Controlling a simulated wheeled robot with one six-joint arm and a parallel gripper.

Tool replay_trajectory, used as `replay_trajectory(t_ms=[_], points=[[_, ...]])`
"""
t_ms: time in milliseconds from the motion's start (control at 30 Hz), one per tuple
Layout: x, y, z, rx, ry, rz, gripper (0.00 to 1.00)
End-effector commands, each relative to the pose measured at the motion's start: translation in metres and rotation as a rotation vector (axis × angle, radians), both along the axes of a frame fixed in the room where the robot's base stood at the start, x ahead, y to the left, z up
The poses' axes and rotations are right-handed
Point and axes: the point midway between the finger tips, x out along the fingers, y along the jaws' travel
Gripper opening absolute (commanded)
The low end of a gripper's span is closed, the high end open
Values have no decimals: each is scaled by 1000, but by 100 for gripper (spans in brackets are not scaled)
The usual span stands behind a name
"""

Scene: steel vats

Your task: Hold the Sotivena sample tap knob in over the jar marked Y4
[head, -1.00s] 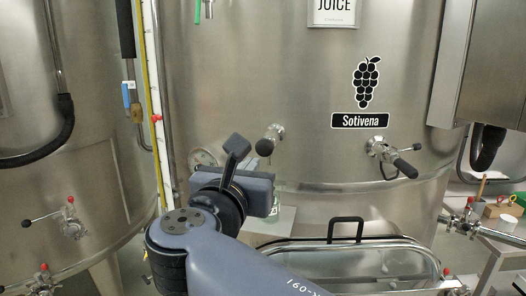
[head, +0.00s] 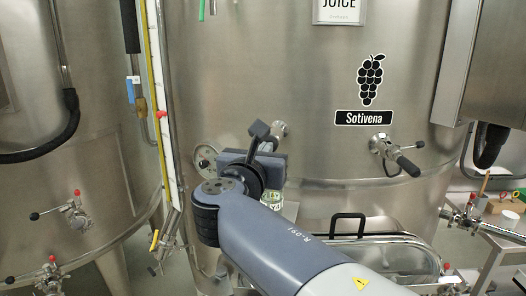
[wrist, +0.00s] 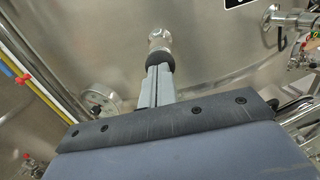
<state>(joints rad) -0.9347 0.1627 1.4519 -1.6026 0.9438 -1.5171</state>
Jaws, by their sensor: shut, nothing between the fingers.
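The Sotivena vat carries a grape-cluster sign (head: 370,80) and a name plate (head: 364,118). Its sample tap (head: 279,128) sticks out left of the sign, partly hidden behind my wrist in the head view. In the wrist view my gripper (wrist: 157,76) is shut and empty, its fingers pointing at the tap's black knob (wrist: 160,61). The fingertips overlap the knob in the picture and look in contact or very close; I cannot tell how far in it is. The jar marked Y4 (head: 276,202) stands below the tap, partly hidden by my arm.
A larger valve with a black handle (head: 407,165) juts out to the right. A round gauge (head: 206,160) is left of my wrist. A manway with a black handle (head: 347,226) lies below. A yellow-edged level tube (head: 156,120) runs up the left.

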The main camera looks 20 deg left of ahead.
Motion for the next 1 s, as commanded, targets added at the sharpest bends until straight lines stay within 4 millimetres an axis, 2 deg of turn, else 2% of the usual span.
replay_trajectory(t_ms=[133, 1000], points=[[15, -1, 2, 0, -1, -2, 0], [16, -2, 5, 1, -8, -3, 0]])
